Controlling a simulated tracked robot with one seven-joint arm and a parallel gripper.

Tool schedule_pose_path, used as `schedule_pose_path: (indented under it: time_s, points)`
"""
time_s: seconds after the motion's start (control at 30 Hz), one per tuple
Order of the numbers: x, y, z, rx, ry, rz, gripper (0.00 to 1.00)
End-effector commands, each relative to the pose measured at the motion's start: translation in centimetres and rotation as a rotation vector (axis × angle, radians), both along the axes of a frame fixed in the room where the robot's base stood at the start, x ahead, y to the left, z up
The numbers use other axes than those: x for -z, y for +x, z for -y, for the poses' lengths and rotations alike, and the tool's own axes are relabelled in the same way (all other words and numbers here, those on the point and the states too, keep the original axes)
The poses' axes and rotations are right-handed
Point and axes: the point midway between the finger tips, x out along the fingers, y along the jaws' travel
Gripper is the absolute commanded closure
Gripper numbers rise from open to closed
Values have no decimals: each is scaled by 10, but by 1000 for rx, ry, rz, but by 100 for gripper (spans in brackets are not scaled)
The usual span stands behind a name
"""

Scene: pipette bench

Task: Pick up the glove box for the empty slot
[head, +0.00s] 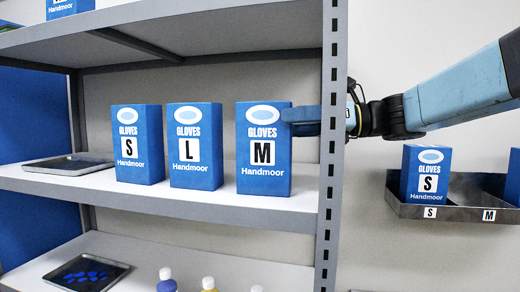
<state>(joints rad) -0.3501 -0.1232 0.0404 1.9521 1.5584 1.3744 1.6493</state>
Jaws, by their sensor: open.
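Three blue glove boxes stand upright in a row on the middle shelf in the head view: the S box (137,145), the L box (195,147) and the M box (263,180) at the right. My gripper (292,116) reaches in from the right past the shelf post. It is open, with its dark fingers at the upper right edge of the M box; contact cannot be told. On the wall rack (458,213) at right, another S box (426,172) stands above an S label. The place above the M label (489,215) shows no box directly behind it.
The perforated shelf post (331,170) stands close to my gripper and arm. A dark tray (70,164) lies left on the middle shelf. The lower shelf holds another tray (87,272) and several bottles (167,280). A blue box (513,177) shows at the right edge.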

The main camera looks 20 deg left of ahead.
Motion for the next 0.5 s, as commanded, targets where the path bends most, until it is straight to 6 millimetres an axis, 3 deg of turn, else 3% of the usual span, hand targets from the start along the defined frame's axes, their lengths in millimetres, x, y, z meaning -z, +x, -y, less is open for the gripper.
schedule_pose_path:
  time_s: [0.3, 0.5]
  points:
    - [3, -10, -42, -5, -1, -1, 0]
    - [4, -11, -50, -3, 0, 0, 0]
